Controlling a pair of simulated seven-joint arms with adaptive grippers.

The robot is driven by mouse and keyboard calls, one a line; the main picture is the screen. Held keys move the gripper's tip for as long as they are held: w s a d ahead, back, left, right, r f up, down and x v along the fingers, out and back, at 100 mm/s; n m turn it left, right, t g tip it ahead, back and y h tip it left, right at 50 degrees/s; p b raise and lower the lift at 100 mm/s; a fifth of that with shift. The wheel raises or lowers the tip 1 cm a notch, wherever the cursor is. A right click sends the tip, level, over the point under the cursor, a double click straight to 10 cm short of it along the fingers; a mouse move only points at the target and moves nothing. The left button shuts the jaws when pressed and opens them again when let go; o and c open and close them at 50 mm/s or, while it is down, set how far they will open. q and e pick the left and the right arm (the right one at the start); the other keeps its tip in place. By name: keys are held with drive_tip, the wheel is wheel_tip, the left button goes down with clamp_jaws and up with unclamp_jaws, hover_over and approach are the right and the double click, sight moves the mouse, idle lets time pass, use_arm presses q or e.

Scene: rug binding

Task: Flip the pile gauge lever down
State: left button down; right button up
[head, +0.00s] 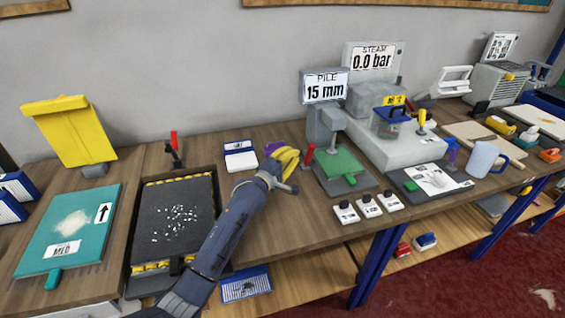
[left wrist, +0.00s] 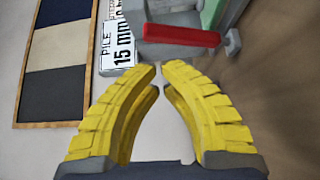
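The pile gauge (head: 325,125) stands at the table's middle, with a display (head: 325,92) reading "PILE 15 mm". Its red lever (head: 308,155) stands up at its left side, beside a green pad (head: 342,163). In the left wrist view the red lever (left wrist: 180,35) lies across the picture beyond the fingertips, with the display (left wrist: 117,45) to its left. My left gripper (head: 297,162) has yellow fingers and is just left of the lever, apparently not holding it. Its fingertips (left wrist: 160,68) are nearly together with nothing seen between them. My right gripper is not in view.
A dark tray (head: 140,215) with another red lever (head: 174,140) is to the left. Several small white-topped blocks (head: 368,205) lie in front of the gauge. A blue mug (head: 482,158) is farther right.

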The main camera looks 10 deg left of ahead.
use_arm(q)
drive_tip(key=shift+a+v, duration=0.25)
drive_tip(key=shift+v, duration=2.45)
drive_tip(key=shift+w, duration=0.1)
